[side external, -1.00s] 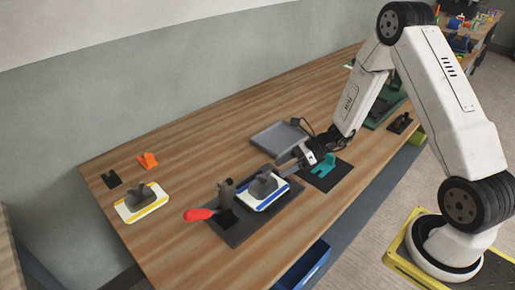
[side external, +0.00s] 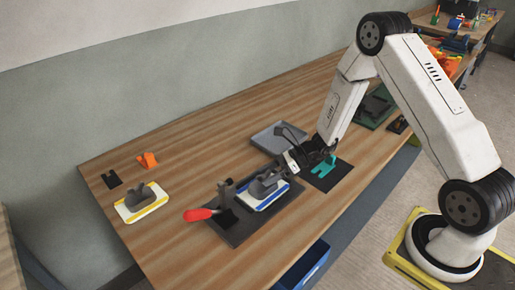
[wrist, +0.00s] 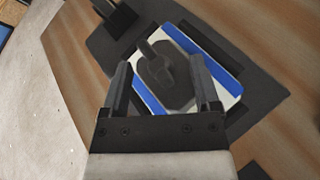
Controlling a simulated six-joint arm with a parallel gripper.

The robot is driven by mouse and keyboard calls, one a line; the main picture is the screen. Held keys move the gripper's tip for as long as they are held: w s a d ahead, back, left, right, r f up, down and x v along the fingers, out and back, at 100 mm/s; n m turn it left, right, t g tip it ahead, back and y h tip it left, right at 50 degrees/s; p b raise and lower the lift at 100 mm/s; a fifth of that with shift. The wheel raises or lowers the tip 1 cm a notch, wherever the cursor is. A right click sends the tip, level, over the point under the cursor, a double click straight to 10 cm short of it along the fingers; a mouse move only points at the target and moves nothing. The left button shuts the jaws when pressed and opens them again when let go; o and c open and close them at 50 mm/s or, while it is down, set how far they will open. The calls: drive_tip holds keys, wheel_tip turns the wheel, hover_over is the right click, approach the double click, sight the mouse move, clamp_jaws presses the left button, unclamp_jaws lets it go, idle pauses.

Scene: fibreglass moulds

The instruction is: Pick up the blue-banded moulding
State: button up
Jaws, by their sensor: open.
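The blue-banded moulding (side external: 266,193) is a white plate with blue bands and a dark grey raised part with an upright post. It lies on a dark base plate (side external: 238,232) near the table's front edge. In the wrist view the moulding (wrist: 190,50) fills the middle. My gripper (side external: 279,176) is at the moulding from the right side. In the wrist view my gripper (wrist: 160,75) is open, with its two fingers on either side of the grey part. I cannot tell whether the fingers touch it.
A toggle clamp with a red handle (side external: 201,214) stands left of the moulding on the base plate. A yellow-banded moulding (side external: 140,203), an orange part (side external: 147,160), a grey tray (side external: 273,139) and a teal part (side external: 324,167) lie around.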

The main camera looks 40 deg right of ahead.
clamp_jaws()
idle(1.4)
